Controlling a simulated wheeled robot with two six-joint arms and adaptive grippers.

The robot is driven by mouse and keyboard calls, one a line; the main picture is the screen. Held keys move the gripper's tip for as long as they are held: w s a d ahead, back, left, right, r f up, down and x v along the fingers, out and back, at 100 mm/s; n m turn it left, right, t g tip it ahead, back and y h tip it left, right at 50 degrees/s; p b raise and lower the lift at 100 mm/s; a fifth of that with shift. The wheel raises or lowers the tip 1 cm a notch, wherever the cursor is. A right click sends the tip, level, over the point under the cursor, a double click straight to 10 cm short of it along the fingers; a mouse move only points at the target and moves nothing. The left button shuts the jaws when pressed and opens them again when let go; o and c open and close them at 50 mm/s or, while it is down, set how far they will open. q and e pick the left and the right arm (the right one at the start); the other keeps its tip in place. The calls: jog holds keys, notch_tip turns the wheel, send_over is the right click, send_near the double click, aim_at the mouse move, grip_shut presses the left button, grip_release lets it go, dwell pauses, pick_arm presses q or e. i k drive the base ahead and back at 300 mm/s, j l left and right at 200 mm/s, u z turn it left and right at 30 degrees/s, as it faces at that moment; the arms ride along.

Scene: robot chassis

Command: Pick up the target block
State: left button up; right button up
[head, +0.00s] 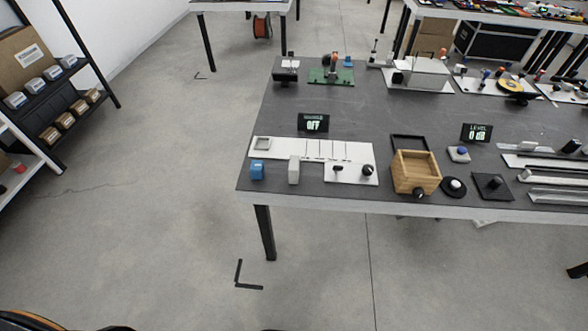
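A small blue block (257,170) stands near the front left corner of the dark table. A taller light grey block (294,170) stands upright just to its right. Both are at the front edge of a white board (277,148) with a square frame at its left end and thin dark lines further right. The picture does not mark which block is the target. Another small blue item (347,61) is at the table's back, by a green board. Neither of my grippers shows in this view.
A shelf with boxes (50,95) stands at left. The grey floor (150,240) before the table is open.

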aim_at(294, 163)
jog(key=i+j+z, duration=0.1)
jog(key=z, duration=0.75)
jog(key=j+z, duration=0.35)
jog(key=j, duration=0.45)
jog(key=j+z, duration=0.3)
jog(key=j, duration=0.55)
jog(key=k+j+z, duration=0.1)
jog(key=j+z, duration=0.25)
jog(key=j, duration=0.45)
